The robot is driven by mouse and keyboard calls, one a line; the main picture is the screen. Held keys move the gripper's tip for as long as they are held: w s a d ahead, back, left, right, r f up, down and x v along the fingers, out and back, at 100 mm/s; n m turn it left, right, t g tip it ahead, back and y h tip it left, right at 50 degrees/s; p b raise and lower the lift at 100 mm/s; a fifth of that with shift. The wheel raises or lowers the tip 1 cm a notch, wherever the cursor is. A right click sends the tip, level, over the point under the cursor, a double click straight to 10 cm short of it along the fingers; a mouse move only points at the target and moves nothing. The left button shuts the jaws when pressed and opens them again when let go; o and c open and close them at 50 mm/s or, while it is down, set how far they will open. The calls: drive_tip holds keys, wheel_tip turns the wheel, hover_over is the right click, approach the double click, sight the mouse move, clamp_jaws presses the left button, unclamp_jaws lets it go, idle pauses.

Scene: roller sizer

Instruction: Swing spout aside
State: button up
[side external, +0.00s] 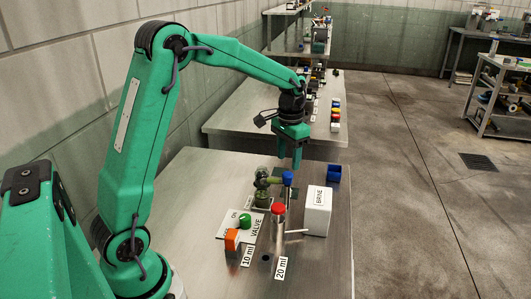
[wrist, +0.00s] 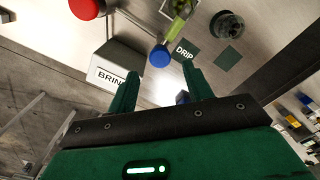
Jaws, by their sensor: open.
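A green, partly see-through spout (side external: 275,181) extends right from an upright fitting (side external: 262,190) on the metal bench. In the wrist view the spout (wrist: 180,12) enters from the top edge. A blue cap (side external: 287,178) is at its outer end, and the cap also shows in the wrist view (wrist: 160,56). My gripper (side external: 289,163) is open and empty, pointing down just above the blue cap. In the wrist view the cap lies beyond and between the fingertips (wrist: 161,72), with no contact visible. A dark "DRIP" patch (wrist: 186,52) lies beside the cap.
A white "BRINE" box (side external: 317,213) stands right of the spout, with a blue bin (side external: 334,174) behind it. A red-capped cylinder (side external: 278,224) stands in front. A valve panel (side external: 238,226) with a green knob and an orange block (side external: 232,240) are at left.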

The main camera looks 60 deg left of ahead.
sight(288, 173)
drive_tip(key=shift+f, duration=2.55)
clamp_jaws()
